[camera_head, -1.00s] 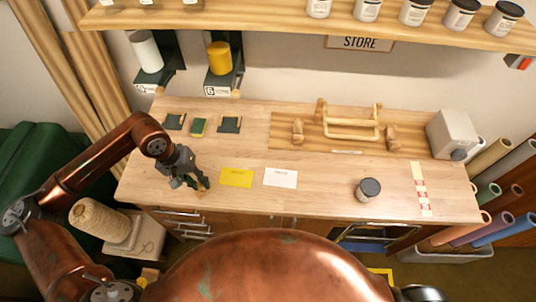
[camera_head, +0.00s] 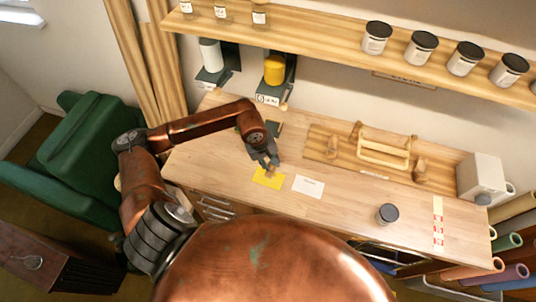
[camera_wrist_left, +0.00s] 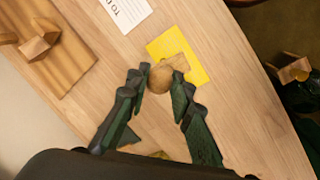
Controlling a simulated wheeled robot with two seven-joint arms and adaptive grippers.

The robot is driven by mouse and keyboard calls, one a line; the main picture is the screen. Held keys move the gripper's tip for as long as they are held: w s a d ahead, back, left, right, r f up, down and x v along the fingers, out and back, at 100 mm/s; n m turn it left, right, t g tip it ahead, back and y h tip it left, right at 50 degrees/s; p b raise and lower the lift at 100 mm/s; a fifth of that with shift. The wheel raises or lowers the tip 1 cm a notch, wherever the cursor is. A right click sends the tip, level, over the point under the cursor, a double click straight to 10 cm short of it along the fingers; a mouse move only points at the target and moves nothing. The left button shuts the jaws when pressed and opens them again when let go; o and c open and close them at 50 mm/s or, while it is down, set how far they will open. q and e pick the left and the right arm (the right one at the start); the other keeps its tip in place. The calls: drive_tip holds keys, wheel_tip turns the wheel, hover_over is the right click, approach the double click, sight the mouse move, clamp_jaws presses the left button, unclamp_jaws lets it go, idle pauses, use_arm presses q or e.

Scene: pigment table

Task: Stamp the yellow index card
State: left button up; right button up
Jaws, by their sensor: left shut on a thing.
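The yellow index card (camera_head: 264,180) lies flat on the wooden table, left of a white card (camera_head: 308,186); it also shows in the left wrist view (camera_wrist_left: 196,50). My left gripper (camera_head: 270,162) is over the back part of the yellow card. It is shut on a small wooden stamp (camera_wrist_left: 160,78) with a round knob, held between the two fingertips. The stamp's pale block overlaps the yellow card in the left wrist view. I cannot tell whether its face touches the card. My right gripper is not in view.
A dark pad (camera_head: 273,129) lies behind the gripper, with others hidden by my arm. A wooden board (camera_head: 325,145) with a handled rack stands behind the cards. A dark-lidded jar (camera_head: 387,214) stands to the right. The table between white card and jar is clear.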

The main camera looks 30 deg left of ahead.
use_arm(q)
drive_tip(key=shift+a+r+n+p, duration=0.1)
drive_tip(key=shift+a+n+p, duration=0.5)
drive_tip(key=shift+n, duration=0.2)
drive_tip(key=shift+f, duration=0.3)
drive_tip(key=shift+f+b, duration=0.9)
drive_tip(key=shift+f, duration=1.95)
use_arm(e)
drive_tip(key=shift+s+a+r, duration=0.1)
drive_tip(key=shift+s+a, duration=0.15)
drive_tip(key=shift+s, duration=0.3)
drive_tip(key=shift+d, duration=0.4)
use_arm(q)
drive_tip(key=shift+f, duration=0.15)
drive_tip(key=shift+f+b, duration=0.2)
drive_tip(key=shift+b, duration=0.2)
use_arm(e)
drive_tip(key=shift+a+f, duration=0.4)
use_arm(q)
drive_tip(key=shift+f, duration=0.15)
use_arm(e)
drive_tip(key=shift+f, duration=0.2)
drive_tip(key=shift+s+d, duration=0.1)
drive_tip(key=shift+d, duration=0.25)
